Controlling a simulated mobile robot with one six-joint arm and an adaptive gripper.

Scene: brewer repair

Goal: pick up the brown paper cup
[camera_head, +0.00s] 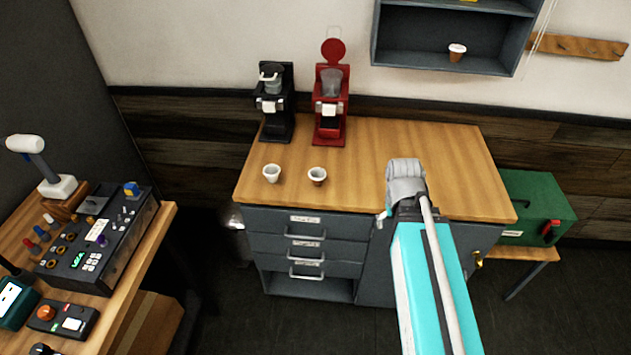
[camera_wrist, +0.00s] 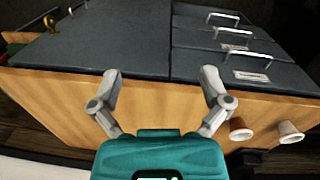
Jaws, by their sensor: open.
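A small brown paper cup (camera_head: 317,176) with a pale rim stands upright on the wooden counter (camera_head: 430,150), near its front edge. It also shows in the wrist view, where the brown cup (camera_wrist: 240,130) is right of my gripper. My gripper (camera_wrist: 161,73) is open, with its two fingers spread apart and nothing between them. It points at the cabinet and counter, apart from the cup. In the head view my arm is right of the cup and mostly hides the gripper.
A white cup (camera_head: 272,173) stands just left of the brown one. A black brewer (camera_head: 273,105) and a red brewer (camera_head: 331,100) stand behind. A wall shelf (camera_head: 400,52) holds a lidded cup (camera_head: 457,52). A green box (camera_head: 537,205) sits right of the counter. The counter's middle is clear.

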